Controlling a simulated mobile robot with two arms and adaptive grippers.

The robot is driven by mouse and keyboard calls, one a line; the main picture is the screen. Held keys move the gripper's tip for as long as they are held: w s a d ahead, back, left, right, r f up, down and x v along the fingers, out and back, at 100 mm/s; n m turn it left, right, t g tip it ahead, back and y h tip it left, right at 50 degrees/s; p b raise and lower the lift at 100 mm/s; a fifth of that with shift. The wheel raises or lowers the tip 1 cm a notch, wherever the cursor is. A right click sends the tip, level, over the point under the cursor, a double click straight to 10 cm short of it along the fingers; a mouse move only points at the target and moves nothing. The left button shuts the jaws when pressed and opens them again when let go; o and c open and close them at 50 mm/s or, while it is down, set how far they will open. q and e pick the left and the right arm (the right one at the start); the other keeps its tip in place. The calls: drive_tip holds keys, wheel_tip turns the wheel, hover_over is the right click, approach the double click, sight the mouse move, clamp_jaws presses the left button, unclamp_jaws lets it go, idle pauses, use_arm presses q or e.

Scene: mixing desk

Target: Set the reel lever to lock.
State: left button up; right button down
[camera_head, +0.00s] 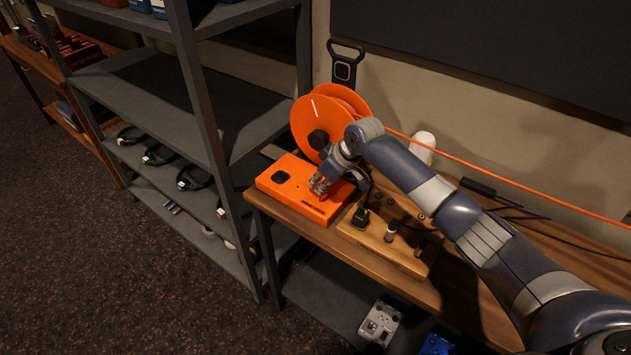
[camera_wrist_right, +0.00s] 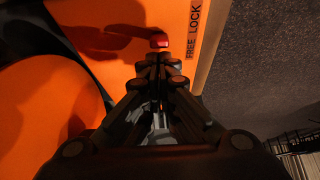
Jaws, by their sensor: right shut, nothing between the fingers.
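The orange cable reel (camera_head: 312,122) stands on an orange base box (camera_head: 275,187) at the end of the wooden desk. In the right wrist view the base top (camera_wrist_right: 150,15) carries a label (camera_wrist_right: 194,30) reading FREE and LOCK. A small red piece, apparently the lever's tip (camera_wrist_right: 159,41), shows just beyond my fingertips, roughly beside the word FREE. My right gripper (camera_head: 319,187) is shut and empty, low over the base; it also shows in the wrist view (camera_wrist_right: 164,60). I cannot tell whether it touches the lever. The lever's lower part is hidden. My left gripper is out of view.
An orange cable (camera_head: 500,181) runs right from the reel. A wooden box with knobs and plugs (camera_head: 385,240) stands right of the base. A grey shelf rack (camera_head: 235,130) stands close on the left. A white rounded object (camera_head: 422,146) is behind my arm.

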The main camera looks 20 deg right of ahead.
drive_tip(key=shift+w+a+r, duration=0.1)
drive_tip(key=shift+w, duration=0.15)
drive_tip(key=shift+w+a, duration=0.1)
drive_tip(key=shift+r+p, duration=0.4)
drive_tip(key=shift+p, duration=0.1)
drive_tip(key=shift+r+p, duration=0.45)
drive_tip(key=shift+p, duration=0.05)
drive_tip(key=shift+f, duration=0.1)
